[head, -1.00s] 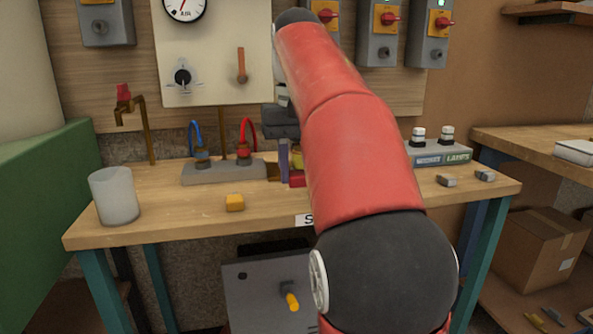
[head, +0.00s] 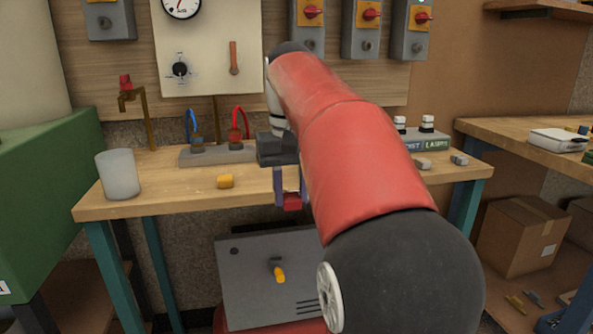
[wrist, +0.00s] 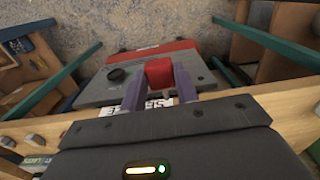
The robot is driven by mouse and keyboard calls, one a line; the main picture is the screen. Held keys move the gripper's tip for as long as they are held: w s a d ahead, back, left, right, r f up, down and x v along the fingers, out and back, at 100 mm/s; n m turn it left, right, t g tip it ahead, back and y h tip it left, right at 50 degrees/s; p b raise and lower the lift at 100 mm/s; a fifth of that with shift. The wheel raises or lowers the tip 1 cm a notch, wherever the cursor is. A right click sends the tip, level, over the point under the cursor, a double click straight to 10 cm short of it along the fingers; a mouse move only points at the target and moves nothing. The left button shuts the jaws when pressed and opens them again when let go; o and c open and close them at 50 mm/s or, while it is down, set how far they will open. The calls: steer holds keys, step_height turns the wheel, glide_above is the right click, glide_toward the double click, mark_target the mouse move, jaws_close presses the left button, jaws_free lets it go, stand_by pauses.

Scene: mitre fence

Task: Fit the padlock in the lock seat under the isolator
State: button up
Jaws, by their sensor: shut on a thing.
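My gripper (head: 290,198) is shut on a red block, seemingly the padlock body (head: 291,203), and holds it in front of the bench's front edge. In the wrist view the red padlock (wrist: 159,72) sits between two purple fingers; its shackle is not clear. Isolators with red handles on yellow plates hang on the back wall: a left isolator (head: 311,20), a middle isolator (head: 369,22) and a right isolator (head: 418,25). A round dark seat shows under the middle one (head: 367,46) and the right one (head: 413,46). My gripper is well below and left of these two.
A grey cabinet (head: 250,275) with a yellow handle stands below. My arm hides the bench's middle right.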

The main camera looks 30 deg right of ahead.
steer(key=w+a+f+n, duration=0.1)
steer(key=w+a+f, duration=0.1)
steer(key=f, duration=1.3)
steer(key=w+a+f+n, duration=0.1)
steer(key=a+f, duration=0.4)
steer(key=f, duration=1.1)
steer(key=w+a+f, duration=0.2)
steer(key=a+f, duration=0.1)
steer(key=f, duration=1.2)
steer(key=shift+w+a+f+n, duration=0.15)
steer(key=shift+w+f+n, duration=0.15)
steer(key=shift+f+n, duration=0.1)
